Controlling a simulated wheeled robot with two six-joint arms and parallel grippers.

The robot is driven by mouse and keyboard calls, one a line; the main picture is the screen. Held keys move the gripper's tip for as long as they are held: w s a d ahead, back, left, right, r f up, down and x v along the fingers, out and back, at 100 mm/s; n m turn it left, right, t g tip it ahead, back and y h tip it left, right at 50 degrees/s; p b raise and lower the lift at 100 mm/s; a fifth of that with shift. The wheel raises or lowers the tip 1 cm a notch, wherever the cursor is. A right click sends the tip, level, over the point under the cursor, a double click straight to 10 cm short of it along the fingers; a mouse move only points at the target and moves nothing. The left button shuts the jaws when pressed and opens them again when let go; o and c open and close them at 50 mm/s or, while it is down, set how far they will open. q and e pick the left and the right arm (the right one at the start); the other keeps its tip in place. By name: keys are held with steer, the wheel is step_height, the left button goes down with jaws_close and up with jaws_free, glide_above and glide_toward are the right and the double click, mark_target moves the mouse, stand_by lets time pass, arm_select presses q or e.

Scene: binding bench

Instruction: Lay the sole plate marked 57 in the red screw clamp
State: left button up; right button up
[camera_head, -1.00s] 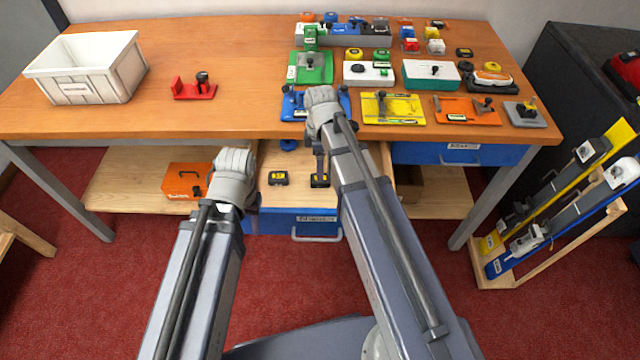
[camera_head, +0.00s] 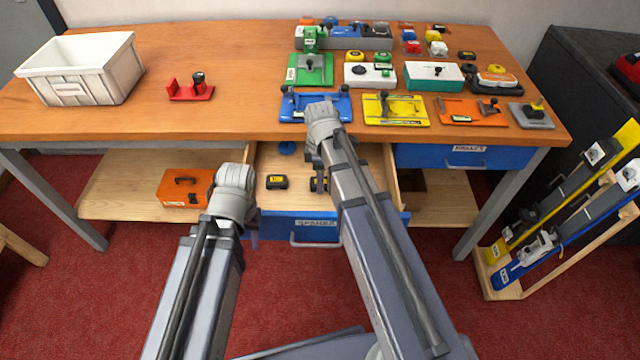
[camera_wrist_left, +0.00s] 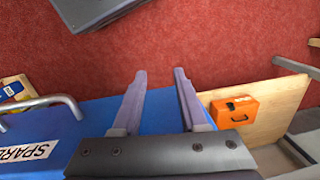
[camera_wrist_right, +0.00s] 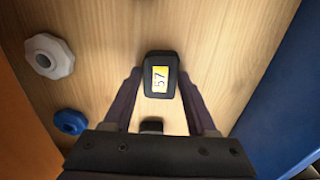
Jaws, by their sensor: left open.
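The sole plate marked 57 (camera_wrist_right: 160,82) is a small black block with a yellow label, lying in the open drawer. In the head view it shows partly behind my right arm (camera_head: 314,185). My right gripper (camera_wrist_right: 160,78) is open above it, one finger on each side, with small gaps visible; I cannot tell the height. The red screw clamp (camera_head: 190,92), with a black knob, stands on the bench top at the left and is empty as far as I see. My left gripper (camera_wrist_left: 160,74) is open and empty, left of the drawer front.
A second black block (camera_head: 277,182) lies left in the drawer (camera_head: 300,226), with a blue knob (camera_wrist_right: 70,122) and a grey octagonal knob (camera_wrist_right: 50,56). A white crate (camera_head: 118,80) flanks the clamp. Fixtures crowd the bench's right. An orange box (camera_head: 185,190) sits on the lower shelf.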

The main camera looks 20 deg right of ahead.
steer(key=c, duration=0.7)
steer(key=shift+o, duration=0.2)
steer(key=shift+r, duration=0.15)
steer(key=shift+r+p, duration=2.35)
steer(key=shift+p, duration=0.2)
steer(key=shift+r, duration=0.1)
